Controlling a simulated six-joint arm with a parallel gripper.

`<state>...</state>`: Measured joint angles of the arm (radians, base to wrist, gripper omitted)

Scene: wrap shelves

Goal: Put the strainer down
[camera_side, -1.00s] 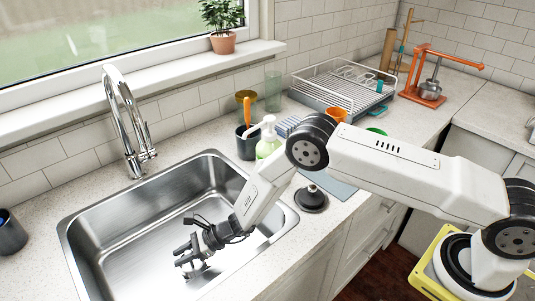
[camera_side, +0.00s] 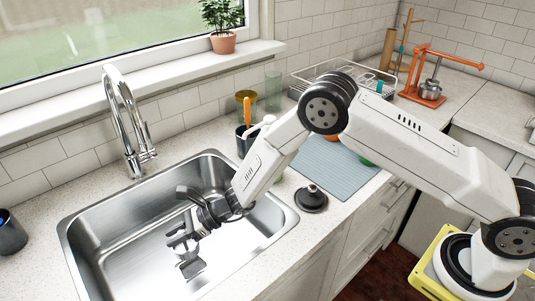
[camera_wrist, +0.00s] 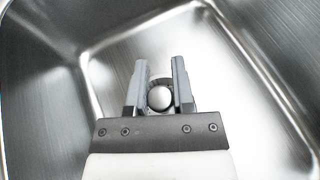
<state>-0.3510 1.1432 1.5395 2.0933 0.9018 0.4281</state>
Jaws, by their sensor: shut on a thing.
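My gripper (camera_side: 184,248) is low inside the steel sink (camera_side: 112,240), pointing down toward its floor. In the wrist view my gripper (camera_wrist: 160,88) has its two grey fingers close around a small, round, silvery knob (camera_wrist: 159,97), which I take to be the top of the strainer. The jaws are shut on it. The rest of the strainer is mostly hidden by the fingers, and I cannot tell whether it touches the sink floor.
A chrome faucet (camera_side: 121,110) rises behind the sink. A black disc with a knob (camera_side: 312,199) sits on the counter right of the sink, near a grey-blue mat (camera_side: 340,172). A dark cup (camera_side: 10,233) stands at the far left. A dish rack (camera_side: 318,72) is behind my arm.

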